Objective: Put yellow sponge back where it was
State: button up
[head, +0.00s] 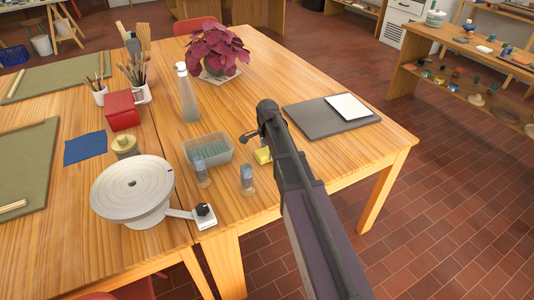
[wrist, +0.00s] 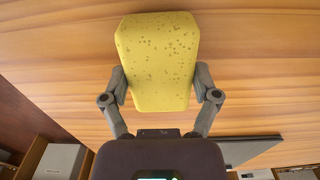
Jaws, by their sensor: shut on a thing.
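The yellow sponge (head: 263,155) shows just right of the clear plastic tub (head: 222,151), partly hidden by my arm. In the wrist view the speckled sponge (wrist: 157,55) is between the two fingers of my gripper (wrist: 161,84), which press on its sides. In the head view my gripper (head: 255,141) is over the wooden table (head: 262,81), mostly hidden behind the wrist. I cannot tell whether the sponge touches the table top.
Two small jars (head: 247,178) stand near the front edge by the tub. A pottery wheel (head: 133,188) is at the left. A clear bottle (head: 187,95) and a potted plant (head: 215,50) stand behind. A dark board (head: 313,117) with a white sheet (head: 347,106) lies right.

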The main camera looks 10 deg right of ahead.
aim_at(267, 151)
jog(key=shift+f, duration=0.15)
jog(key=o, duration=0.8)
notch_tip(267, 151, up, 12)
jog(key=p, duration=1.2)
jog(key=shift+r, duration=0.2)
dwell(0.5)
